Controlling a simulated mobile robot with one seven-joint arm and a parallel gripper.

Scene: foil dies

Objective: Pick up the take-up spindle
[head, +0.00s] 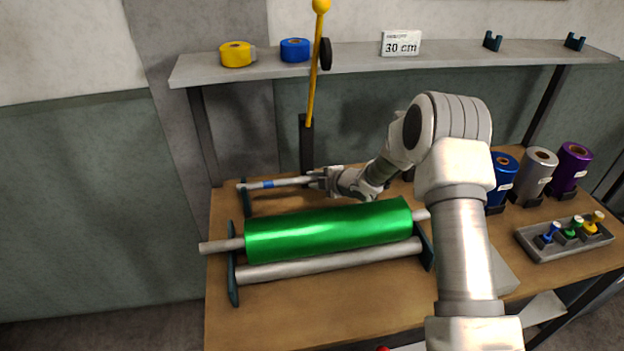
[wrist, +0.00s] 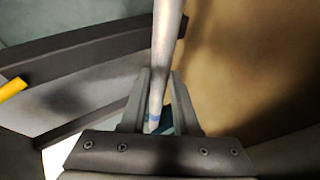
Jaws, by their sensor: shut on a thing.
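The take-up spindle is a thin grey rod with a blue band (head: 282,182), lying across the back left of the workbench. My gripper (head: 318,179) is shut on its right part. In the wrist view the spindle (wrist: 165,45) runs between the two fingers (wrist: 159,85), with a blue mark low between them. The spindle's left end is at a dark teal bracket (head: 247,206). I cannot tell whether it rests on the bracket or is just clear of it. Its far right end is hidden behind my gripper.
A green foil roll (head: 330,229) on a shaft lies in front, above a bare grey roller (head: 330,262). A yellow lever (head: 314,80) rises behind my gripper. A shelf (head: 350,64) spans the back. Foil rolls (head: 540,172) and a tray of stamps (head: 566,240) stand right.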

